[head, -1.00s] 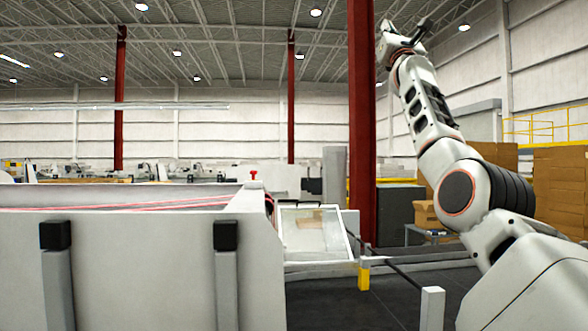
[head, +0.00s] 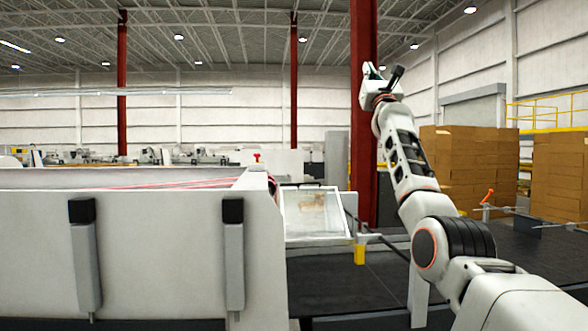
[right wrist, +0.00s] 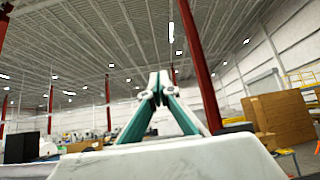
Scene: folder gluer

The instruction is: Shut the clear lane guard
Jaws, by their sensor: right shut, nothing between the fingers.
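The clear lane guard (head: 315,213) is a see-through panel in a pale frame, at the middle of the head view just right of the white machine body. It stands tilted, and a brown patch shows through it. My right gripper (head: 370,72) is raised high above and to the right of the guard, well apart from it. In the right wrist view its fingertips (right wrist: 158,80) meet, with nothing between them. My left gripper is in neither view.
The white machine side (head: 150,250) with dark-capped posts fills the lower left. A red knob (head: 257,158) sits on its top edge. A red column (head: 363,130) and stacked cartons (head: 560,175) stand behind.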

